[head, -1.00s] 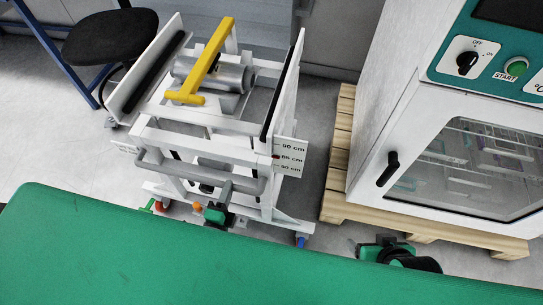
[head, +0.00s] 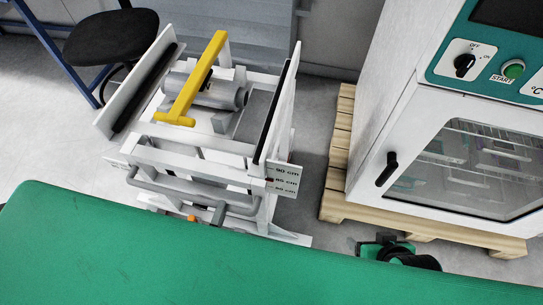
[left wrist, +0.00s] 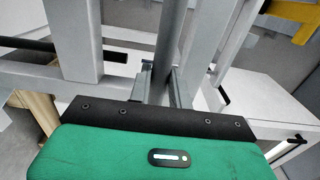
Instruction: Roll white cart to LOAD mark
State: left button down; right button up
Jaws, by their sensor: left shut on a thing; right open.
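The white cart (head: 262,187) stands left of centre in the head view, with a yellow T-shaped bar (head: 196,82) and a grey roller (head: 212,92) on top. Its grey push handle (head: 180,196) faces me. My left gripper (head: 219,212) is at the handle, mostly hidden behind the green surface in front. In the left wrist view its fingers (left wrist: 161,88) are closed around a grey bar (left wrist: 172,35) of the cart. My right gripper (head: 379,241) is open and empty, low at right, apart from the cart. I see no LOAD mark.
A white oven-like cabinet (head: 392,120) stands on a wooden pallet (head: 335,195) right of the cart, with a narrow floor gap between. A black stool (head: 108,35) and a blue frame (head: 45,45) are at the left. Grey floor (head: 50,130) is clear left of the cart.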

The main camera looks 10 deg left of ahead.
pick_arm(q)
jog(key=shift+s+f, duration=0.1)
jog(key=shift+s, duration=0.05)
jog(key=s+p, duration=0.1)
jog(key=s, duration=0.7)
jog(key=shift+s+a, duration=0.2)
jog(key=shift+s, duration=0.05)
dwell(0.6)
jog(key=c, duration=1.7)
grip_release()
